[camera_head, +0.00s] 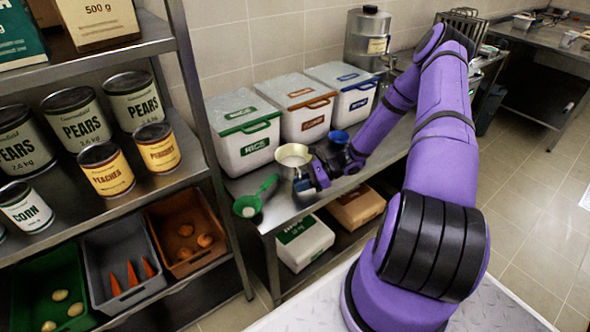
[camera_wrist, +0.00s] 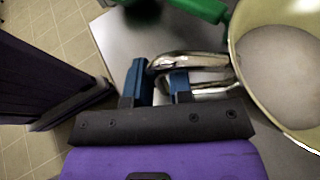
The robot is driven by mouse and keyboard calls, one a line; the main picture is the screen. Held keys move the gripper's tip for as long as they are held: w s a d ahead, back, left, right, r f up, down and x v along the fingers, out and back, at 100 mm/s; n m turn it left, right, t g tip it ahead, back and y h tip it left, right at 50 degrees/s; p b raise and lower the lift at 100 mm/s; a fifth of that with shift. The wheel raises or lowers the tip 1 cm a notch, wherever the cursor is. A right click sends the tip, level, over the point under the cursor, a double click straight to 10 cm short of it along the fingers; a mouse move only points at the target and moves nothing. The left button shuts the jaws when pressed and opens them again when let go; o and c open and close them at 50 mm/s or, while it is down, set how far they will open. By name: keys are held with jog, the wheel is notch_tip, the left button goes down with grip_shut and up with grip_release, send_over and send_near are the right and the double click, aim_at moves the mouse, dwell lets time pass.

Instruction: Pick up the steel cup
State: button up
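The steel cup (camera_head: 295,152) has a pale, yellowish wall and whitish inside, and is by the front left part of the steel counter (camera_head: 278,215). In the wrist view the cup (camera_wrist: 240,48) is cut off at the right edge. Its shiny looped handle (camera_wrist: 205,62) reaches left to my gripper. In the head view my gripper (camera_head: 312,175) is beside the cup. Whether the cup touches the counter is not clear.
A green scoop (camera_head: 258,196) lies left of the cup at the counter's edge. A blue item (camera_head: 340,136) is just behind my gripper. White lidded bins (camera_head: 243,148) and a steel canister (camera_head: 367,40) stand behind. A shelf with cans (camera_head: 106,168) is at the left.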

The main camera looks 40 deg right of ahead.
jog(key=shift+c, duration=0.5)
grip_shut()
jog(key=shift+r, duration=0.15)
